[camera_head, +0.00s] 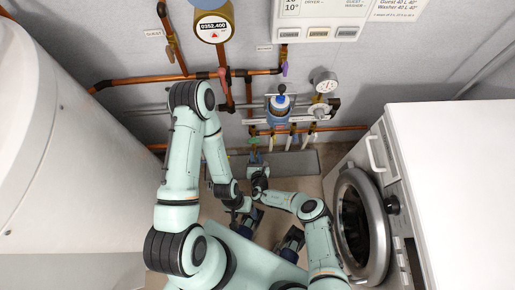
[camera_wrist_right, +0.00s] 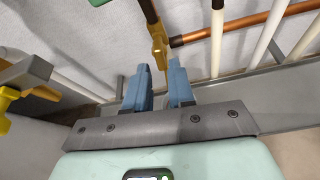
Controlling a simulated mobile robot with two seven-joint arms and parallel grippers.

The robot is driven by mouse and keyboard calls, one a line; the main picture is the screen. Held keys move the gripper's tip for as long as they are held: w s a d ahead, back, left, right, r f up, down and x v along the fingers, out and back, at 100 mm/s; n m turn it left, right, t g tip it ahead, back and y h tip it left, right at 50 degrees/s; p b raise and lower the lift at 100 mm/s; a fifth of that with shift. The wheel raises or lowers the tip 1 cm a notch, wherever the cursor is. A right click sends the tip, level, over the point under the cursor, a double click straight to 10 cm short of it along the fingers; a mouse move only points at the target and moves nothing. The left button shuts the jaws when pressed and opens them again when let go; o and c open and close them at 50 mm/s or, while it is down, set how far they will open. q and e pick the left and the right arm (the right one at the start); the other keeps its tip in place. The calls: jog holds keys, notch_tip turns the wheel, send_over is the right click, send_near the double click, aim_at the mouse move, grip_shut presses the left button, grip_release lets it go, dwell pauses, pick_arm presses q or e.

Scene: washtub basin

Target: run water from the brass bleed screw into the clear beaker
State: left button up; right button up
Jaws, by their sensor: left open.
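My right gripper (camera_head: 256,160) points up towards the pipework at the wall. In the right wrist view its two blue fingers (camera_wrist_right: 160,88) stand apart with a gap and nothing between them. A brass fitting (camera_wrist_right: 158,45) on a thin pipe lies just beyond the fingertips, with a green part beside it; I cannot tell whether it is the bleed screw. My left gripper (camera_head: 251,215) is open, below the right one and over the floor, small and partly hidden by the arms. I cannot make out a clear beaker in either view, and no running water shows.
A grey trough (camera_head: 302,163) runs along the wall. Above it are copper pipes (camera_head: 138,80), a blue-grey fitting (camera_head: 280,108) and a round gauge (camera_head: 325,82). A white washer (camera_head: 455,170) with an open-looking round door (camera_head: 362,225) stands right. A white tank (camera_head: 75,170) fills the left.

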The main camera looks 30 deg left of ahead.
pick_arm(q)
jog(key=r+p, duration=0.1)
jog(key=w+r+p, duration=0.1)
jog(key=r, duration=0.1)
jog(key=r+p, duration=0.2)
jog(key=shift+w+r, duration=0.2)
jog(key=shift+w, duration=0.2)
pick_arm(e)
jog(key=v, duration=1)
jog(key=shift+r, duration=0.1)
